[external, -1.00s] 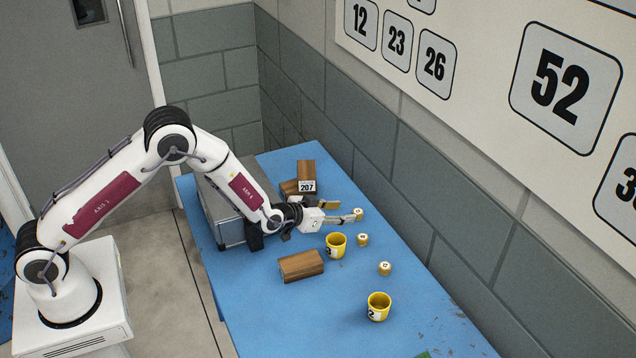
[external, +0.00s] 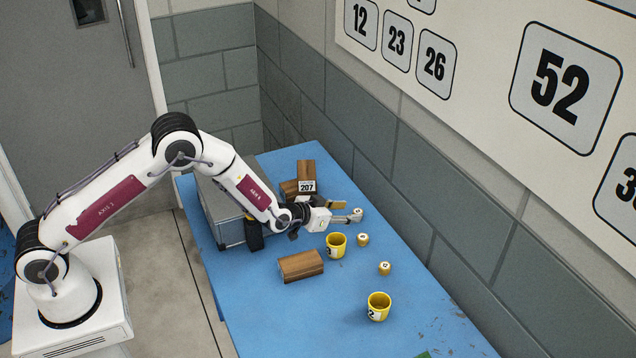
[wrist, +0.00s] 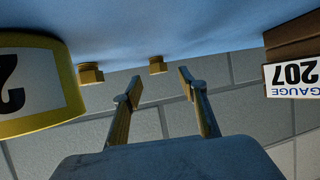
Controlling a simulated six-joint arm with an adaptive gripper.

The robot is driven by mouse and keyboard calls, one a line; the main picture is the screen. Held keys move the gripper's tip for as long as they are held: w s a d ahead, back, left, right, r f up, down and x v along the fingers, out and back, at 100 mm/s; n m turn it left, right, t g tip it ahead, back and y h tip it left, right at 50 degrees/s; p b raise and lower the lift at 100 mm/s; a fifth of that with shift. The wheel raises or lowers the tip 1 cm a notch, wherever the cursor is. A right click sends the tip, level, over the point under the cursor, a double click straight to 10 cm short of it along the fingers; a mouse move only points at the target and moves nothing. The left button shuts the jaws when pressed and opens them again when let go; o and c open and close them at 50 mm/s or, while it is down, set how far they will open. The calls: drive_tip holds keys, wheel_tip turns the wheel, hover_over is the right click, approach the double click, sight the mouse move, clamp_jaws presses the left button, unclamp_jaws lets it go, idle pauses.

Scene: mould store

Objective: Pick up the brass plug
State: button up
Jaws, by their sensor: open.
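Several small brass plugs stand on the blue table. The far one (external: 358,213) is at my gripper's tips, with others closer to the camera, a middle plug (external: 362,239) and a near plug (external: 385,268). In the wrist view a brass plug (wrist: 157,65) sits between and just beyond the fingertips, and another plug (wrist: 90,73) is outside the left finger. My gripper (external: 348,212) is open and low over the table; its spread fingers also show in the wrist view (wrist: 159,84). I see nothing held. I cannot tell whether a finger touches the plug.
A yellow cup (external: 336,245) stands close beside my gripper; another yellow cup (external: 379,307) is nearer the camera. A wooden block marked 207 (external: 307,172) lies behind my gripper, and another wooden block (external: 301,266) lies in front. The blue table (external: 270,325) is clear at front left.

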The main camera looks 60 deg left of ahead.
drive_tip(key=shift+x, duration=2.55)
drive_tip(key=shift+d, duration=0.1)
clamp_jaws()
